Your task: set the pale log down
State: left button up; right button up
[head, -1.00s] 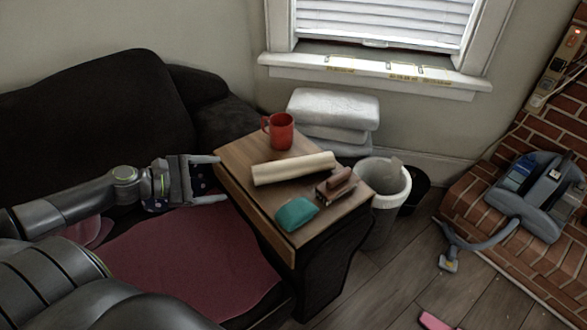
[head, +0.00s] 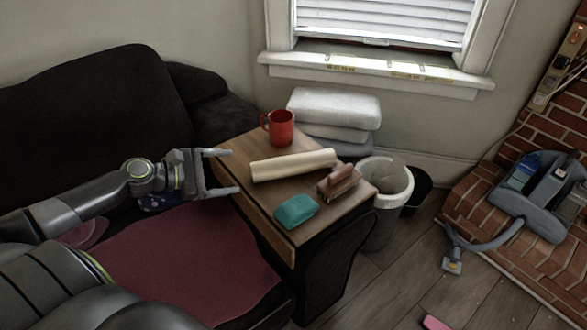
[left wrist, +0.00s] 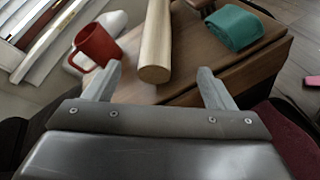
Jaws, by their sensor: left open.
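The pale log (head: 293,166) lies on the wooden top (head: 262,205) of a small table by the sofa arm, between a red mug and a teal item. My left gripper (head: 229,171) is open and empty at the left edge of the tabletop, short of the log's left end. In the left wrist view the log (left wrist: 156,45) lies beyond and between the two open fingertips (left wrist: 160,80), its near end towards me. My right gripper is not in view.
The red mug (head: 279,128) stands behind the log. The teal item (head: 296,211) and a brown brush-like block (head: 338,182) lie in front. A white bin (head: 385,208) stands right of the table; white cushions (head: 333,107) are stacked behind. The sofa (head: 90,120) is at left.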

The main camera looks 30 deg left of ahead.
aim_at(260, 169)
pick_arm(q)
jog(key=b+x, duration=0.1)
jog(key=x, duration=0.5)
jog(key=shift+w+f, duration=0.1)
jog(key=shift+w, duration=0.05)
jog(key=shift+w+d+f, duration=0.25)
jog(key=shift+w+d, duration=0.15)
jog(key=shift+w, duration=0.15)
jog(key=shift+w+d+f+b, duration=0.1)
jog(key=shift+w+f+b, duration=0.15)
jog(key=shift+w+b, duration=0.1)
jog(key=w, duration=0.1)
jog(key=w+f, duration=0.1)
jog(key=w+d+b, duration=0.1)
jog(key=shift+f, duration=0.35)
jog(key=shift+w+d+f, duration=0.15)
jog(key=shift+w+d, duration=0.15)
jog(key=shift+w, duration=0.1)
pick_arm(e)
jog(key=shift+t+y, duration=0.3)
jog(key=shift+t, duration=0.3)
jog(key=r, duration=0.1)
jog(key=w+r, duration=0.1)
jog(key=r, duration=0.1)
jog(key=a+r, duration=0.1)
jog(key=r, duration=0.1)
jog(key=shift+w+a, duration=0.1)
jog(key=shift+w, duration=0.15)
